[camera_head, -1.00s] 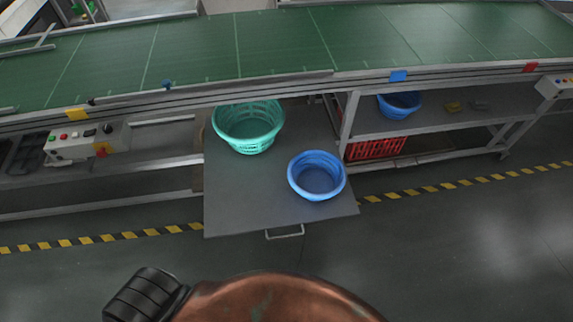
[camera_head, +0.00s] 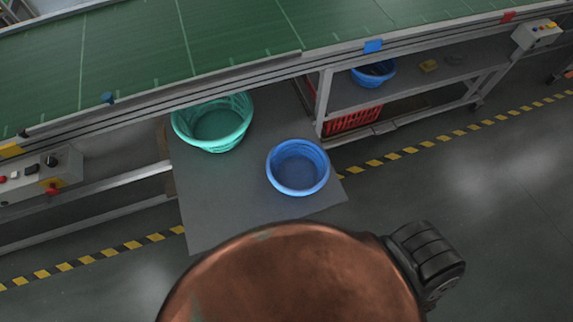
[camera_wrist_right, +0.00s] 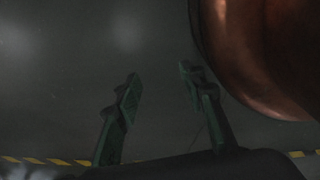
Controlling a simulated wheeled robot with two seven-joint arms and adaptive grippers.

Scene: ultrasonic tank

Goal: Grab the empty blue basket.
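A blue basket (camera_head: 298,168) stands upright on the grey board (camera_head: 215,220) below the conveyor, and I see nothing inside it. A second blue basket (camera_head: 371,76) is on the shelf further right; something dark shows in it, too small to tell. My right gripper (camera_wrist_right: 157,78) shows in the right wrist view with its two fingers apart and nothing between them. That view shows dark floor beyond the fingers and no basket. Neither gripper shows in the head view, so my left gripper is out of sight.
A green basket (camera_head: 214,124) stands left of the blue one on the board. The green conveyor (camera_head: 230,45) runs above. A red crate (camera_head: 352,120) is under the shelf. A control box (camera_head: 42,172) is at left. Floor at right is clear.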

